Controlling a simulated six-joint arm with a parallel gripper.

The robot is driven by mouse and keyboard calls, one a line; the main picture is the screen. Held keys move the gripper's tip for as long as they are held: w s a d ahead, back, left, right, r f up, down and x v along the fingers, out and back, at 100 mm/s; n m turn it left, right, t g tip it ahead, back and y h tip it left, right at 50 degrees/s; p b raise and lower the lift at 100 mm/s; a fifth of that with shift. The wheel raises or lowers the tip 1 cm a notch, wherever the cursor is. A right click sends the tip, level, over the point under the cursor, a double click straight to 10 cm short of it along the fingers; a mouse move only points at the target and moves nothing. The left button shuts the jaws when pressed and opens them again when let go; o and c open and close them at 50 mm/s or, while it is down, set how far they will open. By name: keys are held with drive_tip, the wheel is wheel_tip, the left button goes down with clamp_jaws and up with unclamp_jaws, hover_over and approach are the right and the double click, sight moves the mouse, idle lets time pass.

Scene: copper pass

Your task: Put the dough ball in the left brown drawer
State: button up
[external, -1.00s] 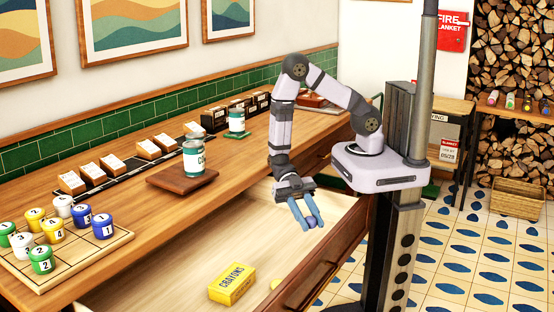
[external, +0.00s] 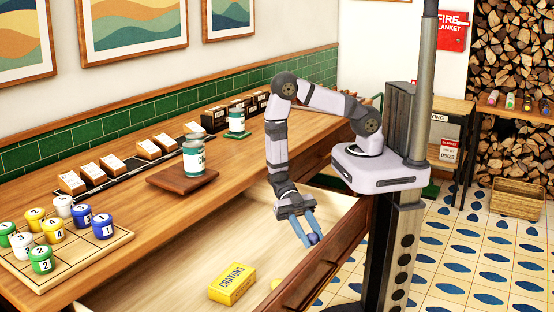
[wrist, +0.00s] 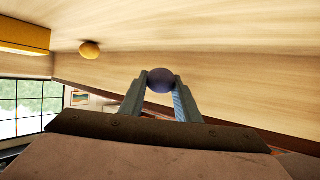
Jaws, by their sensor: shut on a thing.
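My gripper (external: 311,236) is shut on a small blue-purple ball, the dough ball (external: 313,239), and points down over the open brown drawer (external: 345,237). In the wrist view the dough ball (wrist: 161,80) sits between the two fingertips of my gripper (wrist: 160,84). The drawer has a pale wooden floor and a dark brown front. I cannot tell whether the ball touches the drawer floor.
A yellow crayon box (external: 232,284) and a yellow ball (wrist: 90,49) lie in the drawer's near part. Above, the counter holds a green-and-white can (external: 194,158) on a board and a tray of numbered pots (external: 98,252). The drawer floor between is clear.

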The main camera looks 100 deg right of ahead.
drive_tip(key=shift+f, duration=2.1)
drive_tip(key=shift+f, duration=0.1)
drive_tip(key=shift+f, duration=0.1)
drive_tip(key=o, duration=1)
